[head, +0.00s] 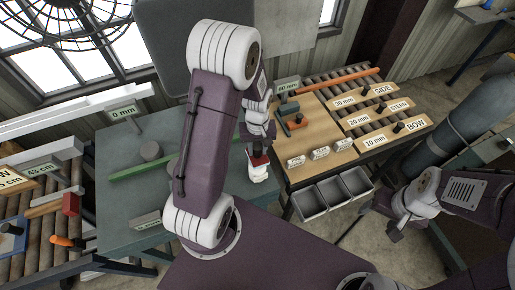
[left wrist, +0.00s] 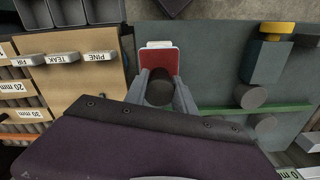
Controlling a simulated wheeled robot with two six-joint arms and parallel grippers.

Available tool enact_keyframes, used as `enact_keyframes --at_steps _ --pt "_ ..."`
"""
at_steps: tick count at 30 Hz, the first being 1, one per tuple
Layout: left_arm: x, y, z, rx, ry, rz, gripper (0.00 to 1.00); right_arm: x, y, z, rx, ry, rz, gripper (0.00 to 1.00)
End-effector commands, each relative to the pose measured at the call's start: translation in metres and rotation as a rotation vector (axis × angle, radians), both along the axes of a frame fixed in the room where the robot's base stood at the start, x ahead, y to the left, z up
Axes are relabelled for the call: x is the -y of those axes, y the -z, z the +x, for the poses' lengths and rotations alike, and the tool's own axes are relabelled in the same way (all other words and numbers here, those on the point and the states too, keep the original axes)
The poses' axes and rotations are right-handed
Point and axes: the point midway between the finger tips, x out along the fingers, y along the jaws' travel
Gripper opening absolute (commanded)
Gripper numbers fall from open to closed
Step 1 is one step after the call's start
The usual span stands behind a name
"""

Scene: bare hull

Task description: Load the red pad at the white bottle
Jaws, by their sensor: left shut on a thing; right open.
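The red pad (head: 260,160) is in my left gripper (head: 258,147), at the right edge of the grey-green table. In the left wrist view my left gripper (left wrist: 161,98) is shut on the dark round knob of the red pad (left wrist: 158,59). A white piece (head: 258,174) shows directly below the red pad, and a white edge (left wrist: 160,44) shows beyond it in the wrist view. I cannot tell whether this white piece is the white bottle or part of the pad. No other white bottle is clear. My right gripper (head: 394,229) is open and empty over the floor at the right.
The grey-green table (head: 118,185) bears a green strip (head: 140,166) and a grey cylinder (head: 151,151). A wooden bench (head: 303,165) with labelled blocks stands to the right, with grey bins (head: 309,204) along its front. A roller table (head: 35,255) is at left.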

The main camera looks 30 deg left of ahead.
Motion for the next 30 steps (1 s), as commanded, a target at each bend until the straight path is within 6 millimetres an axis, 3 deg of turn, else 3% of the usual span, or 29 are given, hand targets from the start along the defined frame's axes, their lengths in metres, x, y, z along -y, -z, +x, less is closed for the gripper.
enact_keyframes --at_steps 1,12,30 --pt "0.0 -0.01 0.0 0.0 0.0 0.0 0.0 0.0 -0.01 0.0 0.0 0.0 0.0 0.65" --pt "0.0 -0.045 0.0 0.0 0.0 0.0 0.0 0.0 -0.042 0.0 0.0 0.0 0.0 0.65" --pt "0.0 -0.044 0.0 0.0 0.0 0.0 0.0 0.0 -0.04 0.0 0.0 0.0 0.0 0.65"
